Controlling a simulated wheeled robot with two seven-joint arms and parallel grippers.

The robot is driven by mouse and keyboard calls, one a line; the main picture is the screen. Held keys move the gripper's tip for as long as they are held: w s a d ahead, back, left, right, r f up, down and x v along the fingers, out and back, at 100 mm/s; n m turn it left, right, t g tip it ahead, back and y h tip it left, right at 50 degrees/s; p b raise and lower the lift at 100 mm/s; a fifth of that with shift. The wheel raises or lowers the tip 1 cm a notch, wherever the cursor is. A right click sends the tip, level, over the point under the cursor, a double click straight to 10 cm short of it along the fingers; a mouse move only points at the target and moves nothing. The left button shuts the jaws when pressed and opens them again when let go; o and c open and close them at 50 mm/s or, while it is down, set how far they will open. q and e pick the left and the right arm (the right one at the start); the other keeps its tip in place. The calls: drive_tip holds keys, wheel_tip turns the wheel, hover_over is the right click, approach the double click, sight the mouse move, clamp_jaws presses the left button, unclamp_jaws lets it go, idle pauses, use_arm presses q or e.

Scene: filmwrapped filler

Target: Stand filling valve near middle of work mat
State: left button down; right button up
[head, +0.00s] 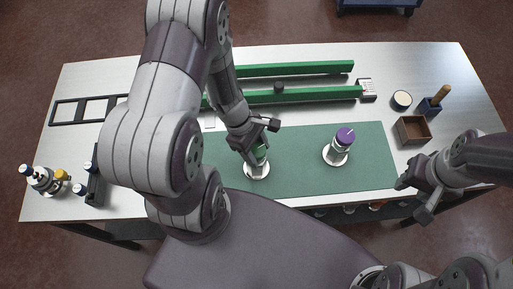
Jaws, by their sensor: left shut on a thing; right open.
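The green work mat (300,177) lies along the front of the table. My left gripper (261,146) is over the left part of the mat. It is shut on a green-bodied piece (260,153) with a white round base (257,172); the gripper hides much of its upper part. The base is on or just above the mat. A white piece with a purple top (345,136) stands upright on a white round base, right of the mat's middle. I cannot tell which piece is the filling valve. My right gripper (414,198) is open and empty near the front right edge.
Green rails (300,95) run behind the mat, with a small dark block (279,87) by them. A brown wooden box (413,130), a round pot (401,100) and a blue holder (429,107) stand right. Bottles (45,180) stand front left. The mat between the two pieces is clear.

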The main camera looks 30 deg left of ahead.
use_arm(q)
drive_tip(key=shift+c, duration=1.8)
unclamp_jaws()
drive_tip(key=shift+d, duration=0.1)
wheel_tip(320, 180, up, 16)
drive_tip(key=w+a+m+t+y+p, duration=0.1)
drive_tip(key=m+y, duration=0.3)
drive_tip(key=m, duration=1.3)
drive_tip(key=shift+f+m+t, duration=0.2)
drive_tip(key=shift+m+t, duration=0.1)
drive_tip(key=shift+m, duration=0.1)
